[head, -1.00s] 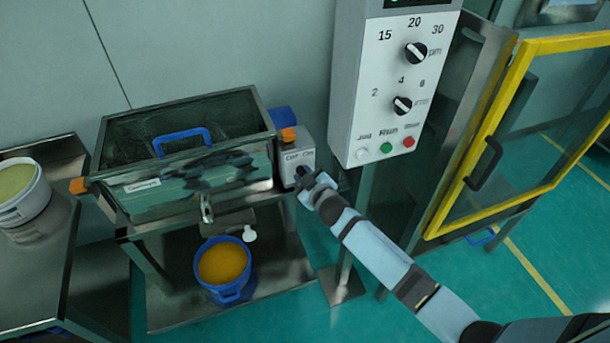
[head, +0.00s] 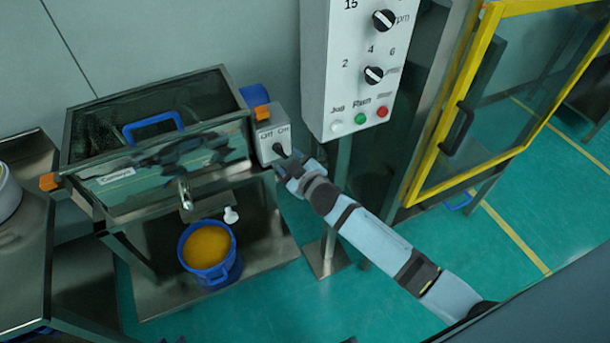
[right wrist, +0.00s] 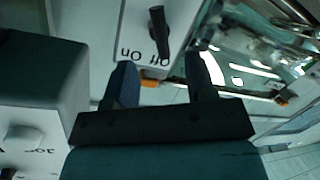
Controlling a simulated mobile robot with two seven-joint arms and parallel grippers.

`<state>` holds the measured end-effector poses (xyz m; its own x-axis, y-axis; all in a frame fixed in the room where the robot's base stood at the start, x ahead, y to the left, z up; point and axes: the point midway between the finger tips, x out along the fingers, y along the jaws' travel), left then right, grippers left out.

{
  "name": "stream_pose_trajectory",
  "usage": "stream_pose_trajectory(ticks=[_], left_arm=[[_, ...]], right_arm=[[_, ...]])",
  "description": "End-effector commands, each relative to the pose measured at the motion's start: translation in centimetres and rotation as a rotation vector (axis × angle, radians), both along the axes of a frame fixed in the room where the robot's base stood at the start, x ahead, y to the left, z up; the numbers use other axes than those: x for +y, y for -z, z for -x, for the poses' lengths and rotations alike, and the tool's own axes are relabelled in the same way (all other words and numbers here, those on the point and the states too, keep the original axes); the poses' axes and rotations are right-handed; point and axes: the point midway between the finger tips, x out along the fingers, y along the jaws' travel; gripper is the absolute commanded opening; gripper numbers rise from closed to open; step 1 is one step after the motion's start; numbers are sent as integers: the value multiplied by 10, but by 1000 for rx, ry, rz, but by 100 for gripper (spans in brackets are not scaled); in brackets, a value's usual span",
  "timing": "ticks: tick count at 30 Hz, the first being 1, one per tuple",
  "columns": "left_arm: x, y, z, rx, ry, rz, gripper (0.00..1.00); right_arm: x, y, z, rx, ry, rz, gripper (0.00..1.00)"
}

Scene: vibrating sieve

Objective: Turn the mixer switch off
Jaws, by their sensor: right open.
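The mixer (head: 150,150) is a steel box with a glass-like front and a blue handle, at the left in the head view. Its grey switch box (head: 266,137), marked Off and On, is on its right end. The black switch knob (head: 279,149) shows at the box's front; in the right wrist view the knob (right wrist: 158,30) stands out from the box beside the Off lettering. My right gripper (head: 284,163) is at the switch box. In the wrist view its two fingers (right wrist: 163,80) are apart and empty, with the knob just beyond the gap between them. My left gripper is not seen.
A white control panel (head: 345,90) with knobs and buttons stands right of the switch box. A blue bucket of orange material (head: 212,275) sits below the spout (head: 184,191). A yellow-framed door (head: 418,165) stands open at the right. Green floor is clear below.

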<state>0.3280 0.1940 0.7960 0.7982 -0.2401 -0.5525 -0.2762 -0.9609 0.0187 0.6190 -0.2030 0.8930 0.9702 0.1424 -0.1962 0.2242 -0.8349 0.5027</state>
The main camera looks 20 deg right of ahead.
Motion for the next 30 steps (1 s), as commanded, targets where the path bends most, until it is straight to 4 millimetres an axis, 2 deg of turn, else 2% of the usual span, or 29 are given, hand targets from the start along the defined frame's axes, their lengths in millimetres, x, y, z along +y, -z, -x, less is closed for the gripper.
stream_pose_trajectory(ticks=[1,6,12,16,30], left_arm=[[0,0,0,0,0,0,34],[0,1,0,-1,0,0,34],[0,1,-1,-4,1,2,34],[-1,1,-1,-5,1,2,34],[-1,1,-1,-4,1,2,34]], right_arm=[[-2,-1,14,1,0,0,51],[-8,-9,49,1,1,0,51],[-11,-14,74,1,1,0,51],[-12,-16,80,0,0,0,51],[-12,-16,81,0,1,1,51]])
